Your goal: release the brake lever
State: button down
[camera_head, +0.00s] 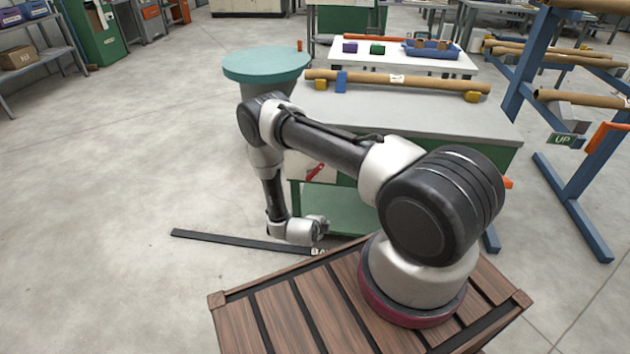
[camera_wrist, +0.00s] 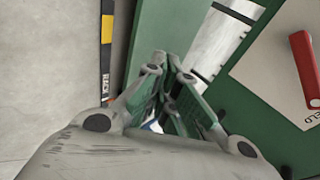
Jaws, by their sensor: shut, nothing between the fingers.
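A red lever (camera_head: 315,172) sits on a pale plate on the near side of the green bench, partly hidden behind my arm in the head view. In the wrist view the red lever (camera_wrist: 305,66) is at the right edge, slanting on the pale plate (camera_wrist: 268,74). Dark letters show near its lower end, partly cut off. My gripper (camera_wrist: 166,68) is shut and empty, left of the lever and apart from it, in front of the green bench side. In the head view my gripper is low beside the bench and hard to make out.
The grey-topped bench (camera_head: 420,112) bears a brown tube (camera_head: 430,83). A round teal table (camera_head: 266,64) stands behind my arm. A dark strip (camera_head: 215,240) lies on the floor. A blue rack (camera_head: 520,60) with an orange lever (camera_head: 603,136) and "UP" sign stands right. Floor at left is clear.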

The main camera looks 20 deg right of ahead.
aim_at(315, 172)
jog(key=w+d+r+m+t+h, duration=0.2)
jog(key=w+r+m+t+h, duration=0.1)
jog(key=r+m, duration=0.6)
notch_tip(315, 172, up, 2)
jog(key=shift+w+d+r+t+h, duration=0.15)
jog(key=shift+w+t+h, duration=0.15)
jog(key=shift+w+h, duration=0.65)
jog(key=shift+s, duration=0.15)
jog(key=w+d, duration=0.5)
jog(key=w, duration=0.3)
jog(key=shift+r, duration=0.15)
jog(key=shift+a, duration=0.1)
jog(key=shift+r, duration=0.1)
